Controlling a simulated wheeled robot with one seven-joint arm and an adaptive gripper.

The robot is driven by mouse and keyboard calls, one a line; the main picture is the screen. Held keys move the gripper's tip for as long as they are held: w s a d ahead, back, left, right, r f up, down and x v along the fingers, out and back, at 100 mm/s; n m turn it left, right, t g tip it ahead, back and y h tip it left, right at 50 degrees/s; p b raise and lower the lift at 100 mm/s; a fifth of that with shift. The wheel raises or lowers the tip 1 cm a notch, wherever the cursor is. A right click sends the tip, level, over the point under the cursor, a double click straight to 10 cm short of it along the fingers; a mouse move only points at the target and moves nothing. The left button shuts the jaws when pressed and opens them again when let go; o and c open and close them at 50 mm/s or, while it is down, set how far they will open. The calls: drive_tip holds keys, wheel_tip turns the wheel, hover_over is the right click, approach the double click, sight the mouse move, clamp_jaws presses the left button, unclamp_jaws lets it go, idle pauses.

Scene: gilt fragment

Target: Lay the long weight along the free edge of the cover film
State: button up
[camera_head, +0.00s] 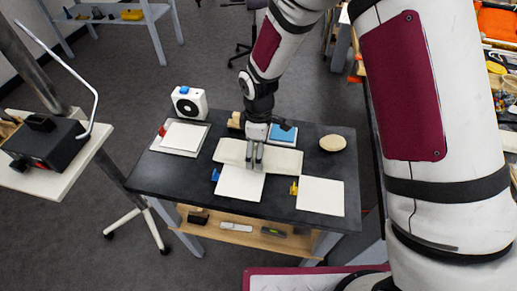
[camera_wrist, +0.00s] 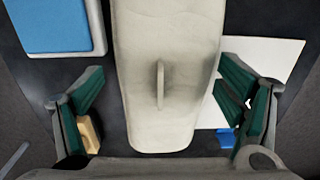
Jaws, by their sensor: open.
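The long weight (camera_head: 231,151) is a flat cream bag with a small upright loop on top, lying on the dark table. It fills the middle of the wrist view (camera_wrist: 165,120). My gripper (camera_head: 254,163) is over it, open and empty, with one finger to each side of the bag and the loop between them in the wrist view (camera_wrist: 160,82). I cannot tell whether the fingers touch it. A white sheet (camera_head: 240,184) with a blue clip (camera_head: 215,175) lies at the bag's front side, partly hidden by it. I cannot tell whether this sheet is the cover film.
Another white sheet (camera_head: 320,196) with a yellow clip (camera_head: 293,188) lies at the right. A blue-topped tray (camera_head: 283,135) and a tan block (camera_wrist: 88,135) are behind the bag. A round cream object (camera_head: 333,143), a white fan-like box (camera_head: 189,103) and a white pad (camera_head: 185,136) stand around.

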wheel_tip(320, 180, up, 12)
drive_tip(key=shift+b, duration=0.35)
drive_tip(key=shift+r, duration=0.1)
